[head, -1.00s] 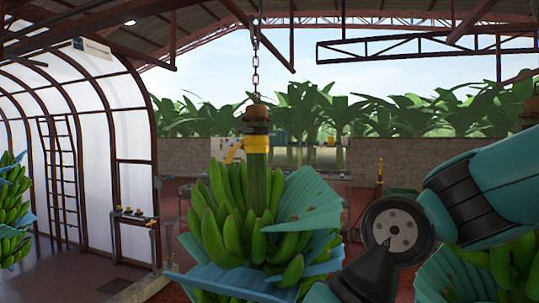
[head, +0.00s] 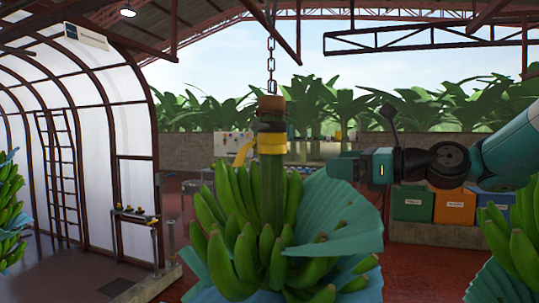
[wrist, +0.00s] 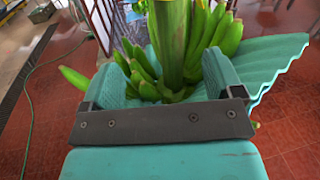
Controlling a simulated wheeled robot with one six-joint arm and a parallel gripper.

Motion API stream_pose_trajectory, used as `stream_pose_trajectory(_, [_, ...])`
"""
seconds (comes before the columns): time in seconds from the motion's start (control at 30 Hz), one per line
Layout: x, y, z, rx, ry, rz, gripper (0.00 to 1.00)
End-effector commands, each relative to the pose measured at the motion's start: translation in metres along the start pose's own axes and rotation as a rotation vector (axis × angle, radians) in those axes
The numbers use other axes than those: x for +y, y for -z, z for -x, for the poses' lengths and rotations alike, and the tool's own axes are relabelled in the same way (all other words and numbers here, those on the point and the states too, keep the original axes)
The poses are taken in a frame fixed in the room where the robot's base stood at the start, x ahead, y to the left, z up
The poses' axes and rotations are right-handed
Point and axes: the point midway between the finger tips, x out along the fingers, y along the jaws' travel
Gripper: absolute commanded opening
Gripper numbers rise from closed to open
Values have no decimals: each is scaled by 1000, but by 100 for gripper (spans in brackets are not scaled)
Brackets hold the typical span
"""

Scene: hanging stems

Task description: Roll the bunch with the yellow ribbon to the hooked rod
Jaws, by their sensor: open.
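The bunch with the yellow ribbon (head: 272,144) hangs upright from a chain in the middle of the head view. Its green stem (head: 272,190) rises above green bananas and blue-green sheets. My gripper (head: 338,166) points left at the stem from its right side, level with the stem just below the ribbon. In the wrist view my gripper (wrist: 165,68) has its teal fingers apart, with the stem (wrist: 172,40) showing upright between their lines. I cannot tell how deep the stem lies between them. I cannot make out the hooked rod.
Another bunch (head: 515,240) hangs at the lower right, below my arm, and one more (head: 10,210) at the left edge. A small stand (head: 135,215) is by the white tunnel. Coloured bins (head: 411,203) stand behind my arm. Red floor shows around the bunch.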

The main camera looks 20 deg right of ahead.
Motion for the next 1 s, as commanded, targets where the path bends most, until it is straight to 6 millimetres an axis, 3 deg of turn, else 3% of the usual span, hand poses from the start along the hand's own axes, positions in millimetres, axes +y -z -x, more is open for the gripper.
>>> stream_pose_trajectory(0.13, [-10,-7,2,-35,16,-78,86])
stream_pose_trajectory(0.27, [-12,-9,-12,-36,17,-84,86])
stream_pose_trajectory(0.8, [-16,-13,-130,-32,21,-82,86])
stream_pose_trajectory(1.0, [-16,-12,-156,-33,23,-81,86])
